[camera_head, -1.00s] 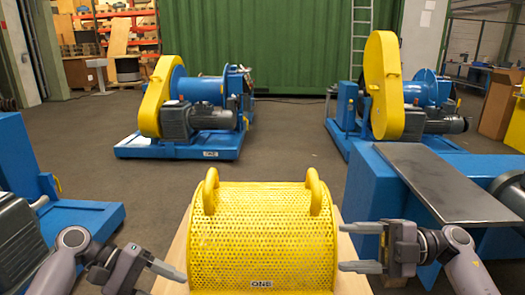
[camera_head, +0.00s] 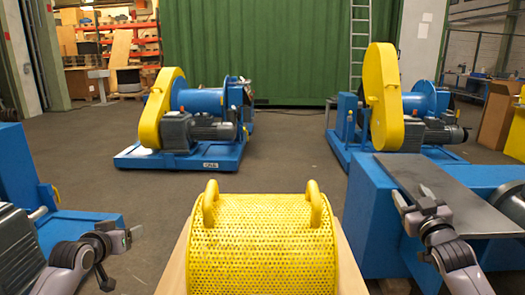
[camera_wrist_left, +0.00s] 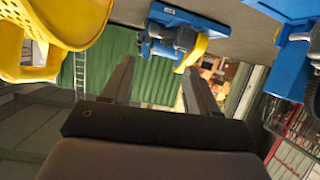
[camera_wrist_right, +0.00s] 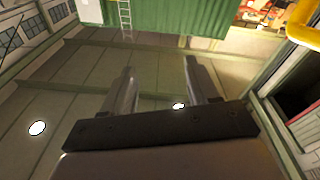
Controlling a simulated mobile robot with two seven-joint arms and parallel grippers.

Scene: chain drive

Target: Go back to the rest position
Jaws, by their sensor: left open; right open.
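My left gripper (camera_head: 126,243) is raised to the left of the yellow perforated guard, apart from it. In the left wrist view its two fingers (camera_wrist_left: 158,88) stand apart with nothing between them. My right gripper (camera_head: 414,196) is to the right of the guard, with its fingers pointing up and away in front of the grey plate. In the right wrist view its fingers (camera_wrist_right: 160,92) are also spread and empty. The yellow guard (camera_head: 262,245), with two loop handles on top, sits on a light wooden surface (camera_head: 352,272) between my arms. It also shows in the left wrist view (camera_wrist_left: 62,22).
A blue bench (camera_head: 375,215) with a grey plate (camera_head: 440,190) stands at right, close to my right arm. Blue machinery (camera_head: 75,230) is at left. Two blue drum machines with yellow covers (camera_head: 158,110) (camera_head: 383,100) stand farther back. Open floor (camera_head: 285,155) lies between them.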

